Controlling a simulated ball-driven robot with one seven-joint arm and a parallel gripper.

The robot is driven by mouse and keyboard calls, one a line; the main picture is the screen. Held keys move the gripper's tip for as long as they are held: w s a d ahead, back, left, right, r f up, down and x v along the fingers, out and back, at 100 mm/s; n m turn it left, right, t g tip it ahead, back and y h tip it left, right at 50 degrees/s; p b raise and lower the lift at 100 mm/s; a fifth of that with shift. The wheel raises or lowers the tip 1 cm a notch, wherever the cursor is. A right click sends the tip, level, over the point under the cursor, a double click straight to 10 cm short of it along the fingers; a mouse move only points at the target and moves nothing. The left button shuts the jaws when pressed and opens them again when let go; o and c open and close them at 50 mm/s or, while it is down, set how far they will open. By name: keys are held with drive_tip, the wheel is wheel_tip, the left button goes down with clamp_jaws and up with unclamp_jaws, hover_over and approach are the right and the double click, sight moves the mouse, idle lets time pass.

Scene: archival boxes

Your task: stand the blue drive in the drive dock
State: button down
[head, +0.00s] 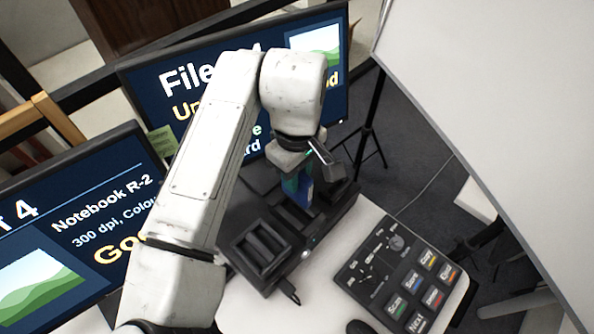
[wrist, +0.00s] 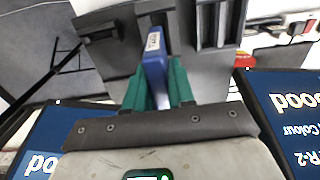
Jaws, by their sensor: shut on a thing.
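The blue drive (head: 304,194) is held upright or nearly so in my gripper (head: 296,180), over the middle of the black drive dock (head: 322,228). In the wrist view the drive (wrist: 154,45) sits between the green fingers of my gripper (wrist: 157,78), a small white label on its edge. Its far end meets the middle slot of the dock (wrist: 184,28) in that view. I cannot tell how deep it is in the slot. The dock's slots to either side look empty. My arm and gripper hide part of the dock's back.
Two monitors (head: 75,225) (head: 335,85) stand left of and behind the dock. A control panel (head: 402,270) with coloured keys lies to the right on the white desk (head: 240,305). A large pale panel (head: 500,110) fills the right side. A cable runs from the dock's front.

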sight(297, 198)
drive_tip(key=shift+f+b, duration=1)
drive_tip(key=shift+f, duration=0.25)
drive_tip(key=shift+f+b, duration=0.3)
drive_tip(key=shift+f, duration=1.6)
drive_tip(key=shift+f+b, duration=0.3)
drive_tip(key=shift+f, duration=0.65)
drive_tip(key=c, duration=0.9)
unclamp_jaws()
wheel_tip(297, 198, up, 11)
drive_tip(key=shift+f+b, duration=0.1)
drive_tip(key=shift+b, duration=0.25)
drive_tip(key=shift+s+f, duration=0.1)
